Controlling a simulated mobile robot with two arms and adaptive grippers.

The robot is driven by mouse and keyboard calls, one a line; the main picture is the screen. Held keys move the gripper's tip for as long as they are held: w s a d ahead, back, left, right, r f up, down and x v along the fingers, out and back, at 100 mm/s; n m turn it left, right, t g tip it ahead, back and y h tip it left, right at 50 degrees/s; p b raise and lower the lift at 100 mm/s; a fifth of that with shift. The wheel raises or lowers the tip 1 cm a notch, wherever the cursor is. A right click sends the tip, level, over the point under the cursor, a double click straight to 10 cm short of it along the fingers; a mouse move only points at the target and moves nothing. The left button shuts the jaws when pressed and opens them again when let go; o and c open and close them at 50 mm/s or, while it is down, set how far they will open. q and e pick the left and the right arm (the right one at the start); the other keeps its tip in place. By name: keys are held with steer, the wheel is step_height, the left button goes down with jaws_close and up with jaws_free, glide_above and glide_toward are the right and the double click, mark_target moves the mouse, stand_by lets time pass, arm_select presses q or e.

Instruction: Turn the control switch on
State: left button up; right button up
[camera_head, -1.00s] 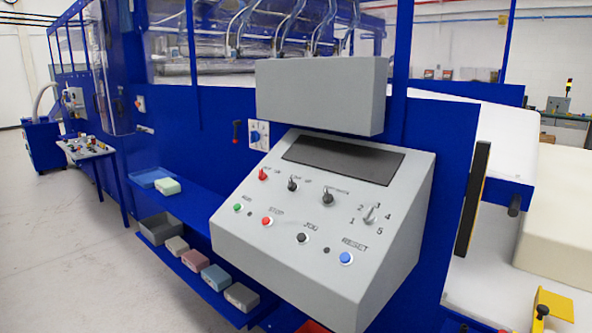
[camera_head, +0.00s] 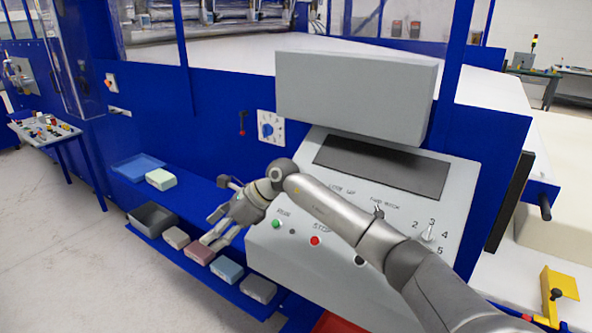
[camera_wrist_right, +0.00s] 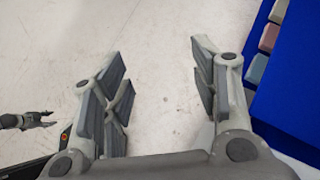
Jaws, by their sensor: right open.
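The grey control panel (camera_head: 462,195) stands right of centre in the head view. A small switch (camera_head: 379,212) with a dark knob shows on it just above my right arm. A numbered selector switch (camera_head: 428,234) is farther right. My arm crosses the panel and hides the other switches. My right gripper (camera_head: 212,228) is open and empty, left of the panel and above the blue shelf. In the right wrist view its spread fingers (camera_wrist_right: 160,90) have only floor between them. My left gripper (camera_wrist_right: 38,119) shows small at the left edge there, its opening unclear.
A green button (camera_head: 276,224) and a red button (camera_head: 315,240) sit low on the panel. A blue rotary switch (camera_head: 267,130) and a red-handled lever (camera_head: 242,123) are on the blue wall. Foam blocks (camera_head: 228,269) and a dark tray (camera_head: 153,219) lie on the lower shelf.

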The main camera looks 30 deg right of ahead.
steer(key=s+d+r+n+h+p, duration=0.1)
steer(key=d+r+h, duration=0.4)
steer(key=d+r, duration=0.45)
steer(key=s+d+r+n+h+p, duration=0.15)
steer(key=d+r+h, duration=0.4)
steer(key=d, duration=0.75)
steer(key=shift+m+g+y, duration=0.45)
steer(key=shift+g, duration=0.05)
steer(key=p+x, duration=0.3)
steer(key=x, duration=0.6)
steer(key=shift+w+a, duration=0.1)
steer(key=shift+a, duration=0.1)
arm_select(q)
step_height(320, 180, up, 7)
steer(key=shift+w+a+p, duration=0.3)
steer(key=shift+w, duration=0.1)
arm_select(e)
steer(key=shift+w+f, duration=0.2)
steer(key=shift+f, duration=0.4)
steer(key=c, duration=1)
arm_select(q)
steer(key=shift+f, duration=0.1)
steer(key=shift+f, duration=0.1)
